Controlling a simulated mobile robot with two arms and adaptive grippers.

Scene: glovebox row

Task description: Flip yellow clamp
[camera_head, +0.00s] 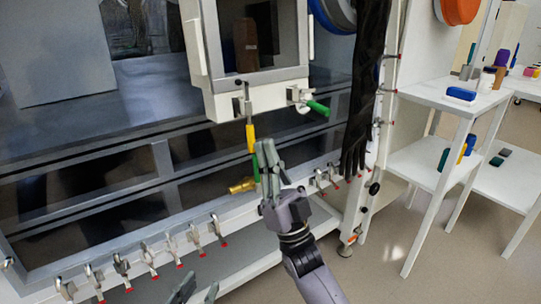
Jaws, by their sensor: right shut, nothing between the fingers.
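The yellow clamp handle (250,138) hangs upright below the lower edge of the white-framed window door (262,92). My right gripper (267,150) is shut and empty, with its fingers pointing up just right of the yellow handle's lower end. Whether it touches the handle cannot be told. My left gripper (196,290) shows only its fingertips at the bottom edge. They stand apart, with nothing seen between them.
A green-handled clamp (318,107) sticks out to the right. A green part (256,168) and a brass fitting (241,186) lie close to my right fingers. Red-tipped clamps (195,235) line the lower ledge. A black glove (365,90) hangs right; white shelves (430,165) stand beyond.

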